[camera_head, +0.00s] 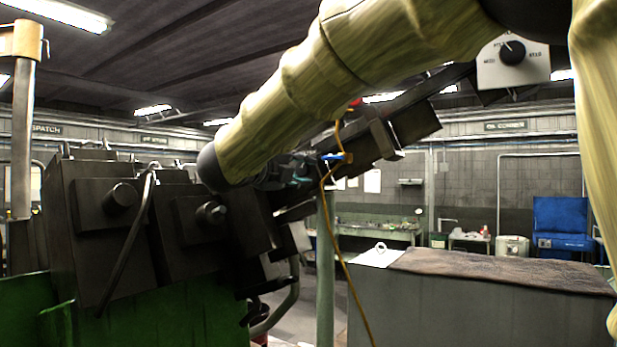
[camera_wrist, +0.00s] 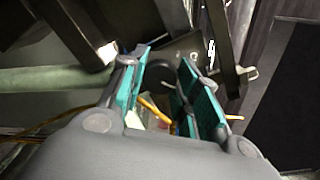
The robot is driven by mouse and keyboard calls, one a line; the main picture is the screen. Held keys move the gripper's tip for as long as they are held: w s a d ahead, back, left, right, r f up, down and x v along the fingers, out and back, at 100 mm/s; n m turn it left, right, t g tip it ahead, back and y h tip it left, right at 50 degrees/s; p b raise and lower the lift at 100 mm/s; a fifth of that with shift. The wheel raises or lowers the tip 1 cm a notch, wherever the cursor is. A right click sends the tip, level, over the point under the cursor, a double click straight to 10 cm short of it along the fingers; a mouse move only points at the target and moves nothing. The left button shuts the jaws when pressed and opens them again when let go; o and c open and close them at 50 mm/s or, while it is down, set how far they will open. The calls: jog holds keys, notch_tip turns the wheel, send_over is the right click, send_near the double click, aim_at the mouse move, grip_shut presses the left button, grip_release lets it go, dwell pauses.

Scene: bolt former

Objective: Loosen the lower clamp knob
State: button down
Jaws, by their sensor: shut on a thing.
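In the wrist view my gripper (camera_wrist: 162,62) has its two teal-padded fingers on either side of a dark rounded knob (camera_wrist: 160,69), which looks like the lower clamp knob. The fingers are shut on it near their tips; the exact contact is hard to see in the shadow. The knob sits in front of a dark metal plate (camera_wrist: 187,46). In the head view my sleeved arm reaches down to the left toward the machine. A little teal of my gripper (camera_head: 301,171) shows there, but the fingertips and the held knob are hidden.
The dark machine (camera_head: 95,240) with a green base (camera_head: 170,318) fills the left. A green post (camera_head: 324,265) stands near my gripper. A yellow cable (camera_head: 349,275) hangs beside it. A selector panel (camera_head: 490,72) is at upper right, above a grey cabinet (camera_head: 450,310).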

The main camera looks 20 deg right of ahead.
jog(key=shift+f+b, duration=0.2)
jog(key=shift+b, duration=0.35)
jog(key=m+b, duration=0.3)
jog(key=b, duration=0.2)
jog(key=shift+r+m+b, duration=0.1)
jog(key=shift+m+b, duration=0.3)
jog(key=shift+b, duration=0.55)
jog(key=c, duration=0.9)
grip_release()
jog(key=shift+s, duration=0.1)
jog(key=shift+b+v, duration=1.1)
jog(key=shift+v, duration=2.85)
